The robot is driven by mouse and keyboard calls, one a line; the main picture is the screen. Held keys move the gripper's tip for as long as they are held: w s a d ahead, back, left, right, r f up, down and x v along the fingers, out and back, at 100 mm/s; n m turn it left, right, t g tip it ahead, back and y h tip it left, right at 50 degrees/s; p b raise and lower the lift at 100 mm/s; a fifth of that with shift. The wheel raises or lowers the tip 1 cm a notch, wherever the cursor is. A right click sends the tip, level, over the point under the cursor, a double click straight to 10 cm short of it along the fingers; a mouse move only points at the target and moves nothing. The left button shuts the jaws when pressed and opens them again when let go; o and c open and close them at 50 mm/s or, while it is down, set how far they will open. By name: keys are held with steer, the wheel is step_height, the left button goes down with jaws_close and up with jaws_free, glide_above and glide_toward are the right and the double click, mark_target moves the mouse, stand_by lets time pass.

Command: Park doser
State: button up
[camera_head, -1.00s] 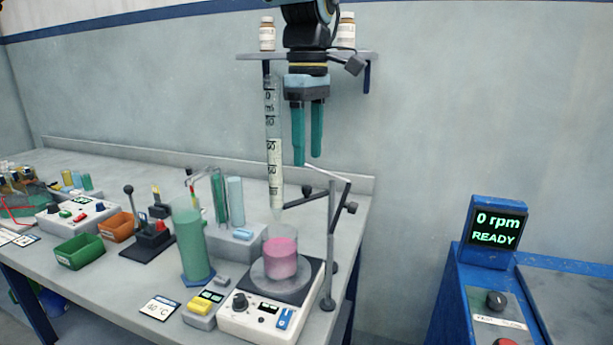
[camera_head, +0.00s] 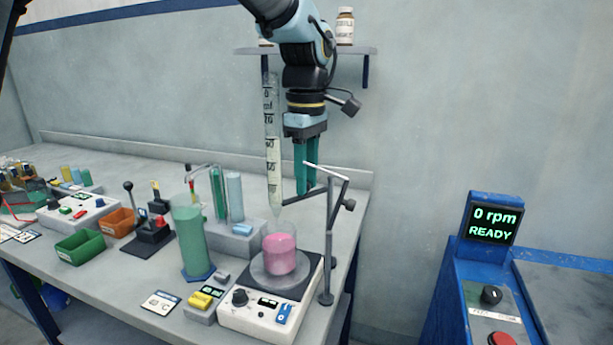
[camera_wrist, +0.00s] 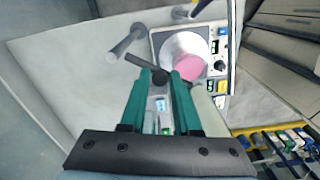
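The doser appears to be the clear graduated tube (camera_head: 273,150), hanging upright with its narrow tip above a beaker of pink liquid (camera_head: 281,255). A grey jointed stand arm (camera_head: 325,172) on an upright post is beside it at the right. My gripper (camera_head: 304,188) points down with its teal fingers apart, just right of the tube and overlapping the stand arm. In the wrist view a dark round knob (camera_wrist: 160,76) shows between the fingertips (camera_wrist: 161,80); I cannot tell whether they touch it. The pink beaker (camera_wrist: 187,68) is right of the fingers there.
The beaker stands on a white stirrer hotplate (camera_head: 262,318). A green cylinder (camera_head: 190,240) and a tube holder (camera_head: 235,238) stand to its left. A wall shelf (camera_head: 350,52) with bottles is behind my arm. A blue console (camera_head: 490,228) reads 0 rpm, READY.

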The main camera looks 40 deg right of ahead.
jaws_close()
stand_by(1.0)
